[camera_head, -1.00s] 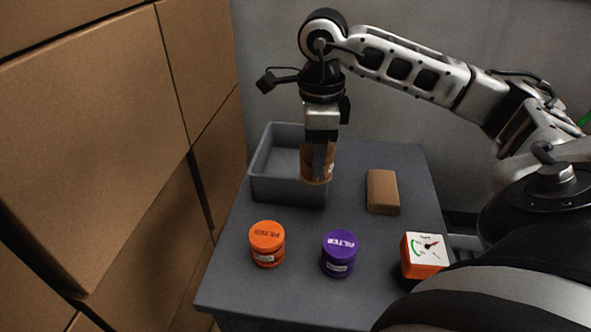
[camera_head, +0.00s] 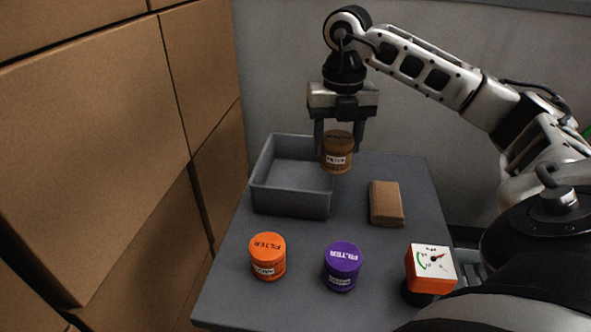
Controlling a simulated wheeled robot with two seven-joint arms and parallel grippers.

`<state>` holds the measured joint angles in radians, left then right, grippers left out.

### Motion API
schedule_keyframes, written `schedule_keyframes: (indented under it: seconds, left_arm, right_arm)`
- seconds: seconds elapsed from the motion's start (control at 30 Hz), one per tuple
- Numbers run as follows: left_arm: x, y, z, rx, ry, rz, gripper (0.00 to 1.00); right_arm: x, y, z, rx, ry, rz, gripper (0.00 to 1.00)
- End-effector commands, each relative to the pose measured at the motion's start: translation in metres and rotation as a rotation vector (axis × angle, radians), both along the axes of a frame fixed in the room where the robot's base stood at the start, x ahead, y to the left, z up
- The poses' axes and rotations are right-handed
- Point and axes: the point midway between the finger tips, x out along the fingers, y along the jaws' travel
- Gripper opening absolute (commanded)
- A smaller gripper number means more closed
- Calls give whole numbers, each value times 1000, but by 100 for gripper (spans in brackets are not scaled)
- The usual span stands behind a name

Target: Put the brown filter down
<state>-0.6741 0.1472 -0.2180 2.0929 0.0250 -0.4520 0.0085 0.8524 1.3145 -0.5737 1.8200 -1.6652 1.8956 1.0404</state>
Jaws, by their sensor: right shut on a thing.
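The brown filter (camera_head: 337,154) is a small round canister with a pale label. My right gripper (camera_head: 339,140) is shut on it, with one finger on either side. The gripper points down and holds the filter upright, in the picture at the right rim of the grey tray (camera_head: 291,203). The filter's bottom looks raised above the table, though its exact height is hard to tell. My left gripper is not in view.
An orange filter (camera_head: 268,258) and a purple filter (camera_head: 342,268) stand on the grey table (camera_head: 226,301) in front. A brown block (camera_head: 386,204) lies right of the tray. An orange gauge box (camera_head: 430,270) is at the front right. Cardboard boxes (camera_head: 90,150) rise on the left.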

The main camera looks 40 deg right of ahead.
Motion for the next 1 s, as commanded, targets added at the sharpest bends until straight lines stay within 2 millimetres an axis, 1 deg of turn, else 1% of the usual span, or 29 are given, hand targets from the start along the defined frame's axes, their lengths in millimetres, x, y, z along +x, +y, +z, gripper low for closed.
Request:
schedule_keyframes:
  seconds: [0.03,0.13,0.2,0.3,0.4,0.57,0.63,0.8,0.9,1.0]
  left_arm:
    - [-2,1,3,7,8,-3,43]
    - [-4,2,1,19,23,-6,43]
    - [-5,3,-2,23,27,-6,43]
    - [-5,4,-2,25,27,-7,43]
    - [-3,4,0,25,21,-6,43]
    - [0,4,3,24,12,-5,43]
    - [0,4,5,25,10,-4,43]
    - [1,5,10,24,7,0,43]
    - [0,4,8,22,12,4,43]
    - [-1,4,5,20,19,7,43]
  right_arm:
    - [14,7,-2,6,-1,3,23]
    - [37,16,-13,6,-1,4,23]
    - [47,19,-30,2,3,2,23]
    - [60,24,-47,2,2,1,23]
    - [69,27,-59,1,1,3,23]
    - [76,29,-70,0,0,2,23]
    - [82,32,-77,0,1,2,23]
    - [81,31,-101,-2,2,2,23]
    - [81,31,-106,-2,-1,2,23]
    - [82,31,-107,-2,-2,2,23]
